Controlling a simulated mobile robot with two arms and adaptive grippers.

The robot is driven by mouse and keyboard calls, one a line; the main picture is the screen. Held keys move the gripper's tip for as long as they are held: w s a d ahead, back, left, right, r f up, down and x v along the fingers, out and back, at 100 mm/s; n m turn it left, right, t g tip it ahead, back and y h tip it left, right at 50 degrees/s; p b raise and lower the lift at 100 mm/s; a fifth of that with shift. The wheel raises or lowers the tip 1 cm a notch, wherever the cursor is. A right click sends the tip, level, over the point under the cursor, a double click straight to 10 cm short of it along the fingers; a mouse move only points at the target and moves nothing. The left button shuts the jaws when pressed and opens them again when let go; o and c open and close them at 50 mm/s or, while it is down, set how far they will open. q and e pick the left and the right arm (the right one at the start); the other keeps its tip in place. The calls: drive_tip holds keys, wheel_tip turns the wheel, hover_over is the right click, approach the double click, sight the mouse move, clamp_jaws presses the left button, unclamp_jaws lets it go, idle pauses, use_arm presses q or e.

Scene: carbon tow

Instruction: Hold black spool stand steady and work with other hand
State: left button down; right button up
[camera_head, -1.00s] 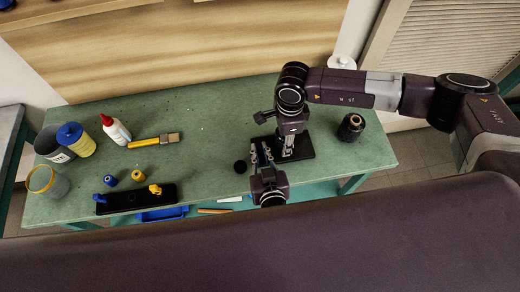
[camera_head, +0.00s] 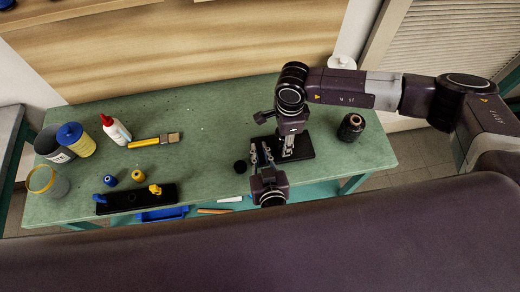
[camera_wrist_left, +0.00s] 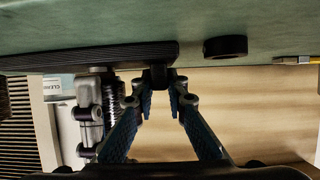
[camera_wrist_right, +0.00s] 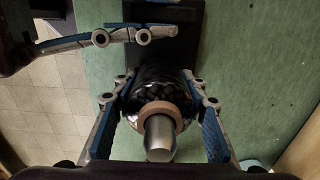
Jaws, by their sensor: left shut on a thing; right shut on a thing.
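The black spool stand has a flat base (camera_head: 306,148) on the green table, right of its middle. Its ridged edge shows in the left wrist view (camera_wrist_left: 80,57). My left gripper (camera_head: 262,154) comes from the near side, its fingertips (camera_wrist_left: 160,80) shut on a small black part at the base's edge. My right gripper (camera_head: 288,145) reaches down over the base. In the right wrist view its fingers (camera_wrist_right: 158,85) close on both sides of a dark spool (camera_wrist_right: 152,80), with a tan ring (camera_wrist_right: 177,118) and a silver spindle end (camera_wrist_right: 159,140) towards the camera.
A small black round piece (camera_head: 240,166) lies left of my left gripper. Another dark spool (camera_head: 351,128) stands at the right. The table's middle is clear.

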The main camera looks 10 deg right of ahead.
drive_tip(key=shift+s+f+b, duration=0.1)
drive_tip(key=shift+f+b, duration=0.15)
drive_tip(key=shift+b, duration=0.05)
drive_tip(key=shift+f, duration=0.1)
drive_tip(key=shift+c, duration=0.6)
drive_tip(key=shift+s+f, duration=0.1)
drive_tip(key=shift+f, duration=0.1)
clamp_jaws()
drive_tip(key=shift+s+f+b, duration=0.1)
drive_tip(key=shift+f+b, duration=0.15)
drive_tip(key=shift+b, duration=0.15)
drive_tip(key=o, duration=0.6)
unclamp_jaws()
drive_tip(key=shift+c, duration=0.2)
drive_tip(key=shift+a, duration=0.1)
drive_tip(key=c, duration=0.7)
drive_tip(key=shift+w+r, duration=0.2)
drive_tip(key=shift+r, duration=7.05)
